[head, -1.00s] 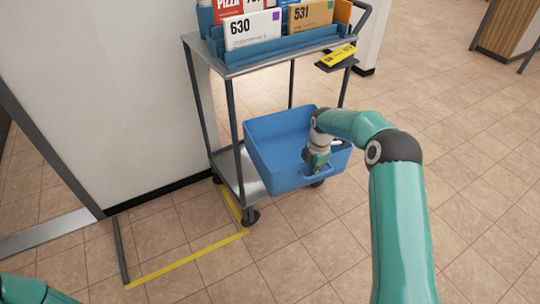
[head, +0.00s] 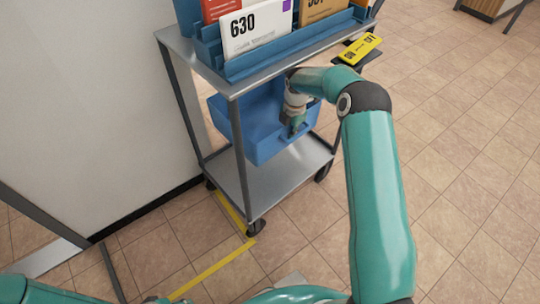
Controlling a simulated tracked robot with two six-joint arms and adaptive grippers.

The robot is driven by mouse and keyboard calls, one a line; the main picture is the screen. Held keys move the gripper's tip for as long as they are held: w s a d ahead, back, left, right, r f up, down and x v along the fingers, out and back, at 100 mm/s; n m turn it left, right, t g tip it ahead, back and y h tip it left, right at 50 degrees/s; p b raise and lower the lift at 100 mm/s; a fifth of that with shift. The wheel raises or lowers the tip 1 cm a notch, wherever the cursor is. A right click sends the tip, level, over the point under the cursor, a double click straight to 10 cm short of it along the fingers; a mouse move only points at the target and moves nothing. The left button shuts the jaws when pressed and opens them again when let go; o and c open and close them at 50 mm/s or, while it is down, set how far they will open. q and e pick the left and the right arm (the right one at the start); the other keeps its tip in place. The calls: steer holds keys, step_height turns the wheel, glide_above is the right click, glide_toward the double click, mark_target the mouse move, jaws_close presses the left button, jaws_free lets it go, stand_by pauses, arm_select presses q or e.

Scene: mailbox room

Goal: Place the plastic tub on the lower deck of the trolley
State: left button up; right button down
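The blue plastic tub (head: 262,146) is inside the trolley frame, between the upper and lower decks. It looks held above the grey lower deck (head: 268,187), whose front part is bare; any gap beneath the tub is hard to judge. My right gripper (head: 295,128) is shut on the tub's near right rim, its fingertips partly hidden. The trolley's upper deck and a front post hide part of the tub. My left gripper is out of view; only teal parts of my arms show along the bottom edge.
The upper deck (head: 229,86) carries a blue rack (head: 290,52) of numbered mail folders. A yellow tag (head: 360,48) sits on a dark side ledge at the right. A white wall (head: 80,100) stands close on the left. Open tiled floor lies to the right.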

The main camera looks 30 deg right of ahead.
steer(key=shift+d+f+b, duration=0.15)
steer(key=shift+f+b, duration=2.7)
steer(key=shift+f, duration=7)
steer(key=shift+f, duration=0.15)
steer(key=c, duration=1.3)
jaws_free()
steer(key=shift+r, duration=0.35)
steer(key=r+p, duration=0.1)
steer(key=r, duration=0.3)
steer(key=r+p, duration=0.1)
steer(key=r, duration=0.2)
steer(key=r+p, duration=0.2)
steer(key=r, duration=0.2)
steer(key=shift+s+r, duration=0.3)
steer(key=shift+s, duration=0.05)
